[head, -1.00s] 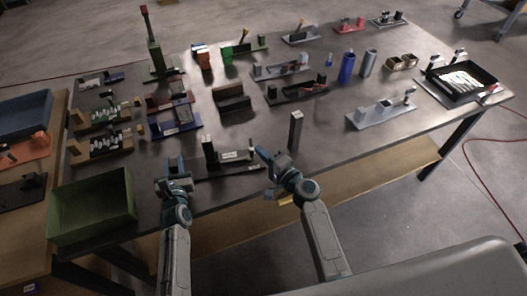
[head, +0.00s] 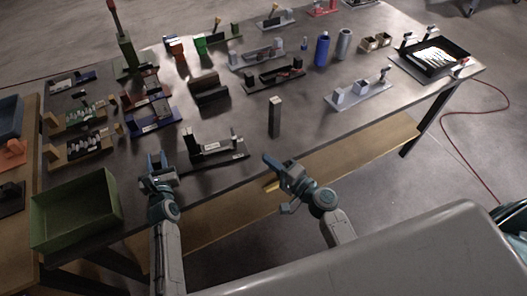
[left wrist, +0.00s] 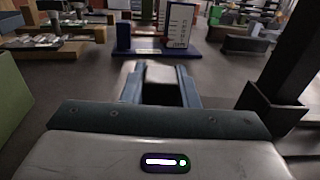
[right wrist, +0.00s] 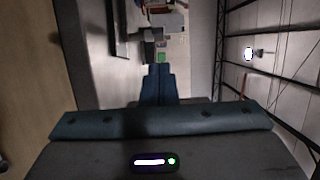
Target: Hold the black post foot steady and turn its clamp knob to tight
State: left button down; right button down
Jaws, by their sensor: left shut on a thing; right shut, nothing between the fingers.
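A black fixture (head: 218,159), apparently the post foot, stands near the table's front edge in the head view. It has a dark upright at its left and a smaller part (head: 236,145) at its right; I cannot make out the knob's setting. My left gripper (head: 155,160) is left of it, shut on a small dark block with a grey top (left wrist: 160,74). I cannot tell whether that block belongs to the post foot. A black upright (left wrist: 298,62) rises at right in the left wrist view. My right gripper (head: 274,163) is shut and empty, right of the fixture and apart from it.
A green bin (head: 75,215) stands at the table's front left corner. A dark upright block (head: 275,118) stands behind my right gripper. Several fixtures crowd the back and left; a blue cylinder (head: 322,48) and a black tray (head: 432,58) are farther right. The front right is clearer.

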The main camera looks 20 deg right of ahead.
aim_at(234, 141)
pick_arm(q)
jog(key=shift+w, duration=0.1)
pick_arm(e)
jog(key=w+d+n+g+y, duration=0.1)
jog(key=w+d, duration=0.1)
jog(key=d, duration=0.1)
jog(key=w+d+n+g+y, duration=0.1)
jog(key=w+d+y, duration=0.1)
jog(key=w+d, duration=0.1)
jog(key=shift+w+f, duration=0.1)
jog(key=shift+w, duration=0.15)
jog(key=shift+w+a, duration=0.1)
jog(key=shift+w, duration=0.2)
jog(key=x, duration=0.9)
jog(key=shift+w+a, duration=0.1)
jog(key=shift+a, duration=2.15)
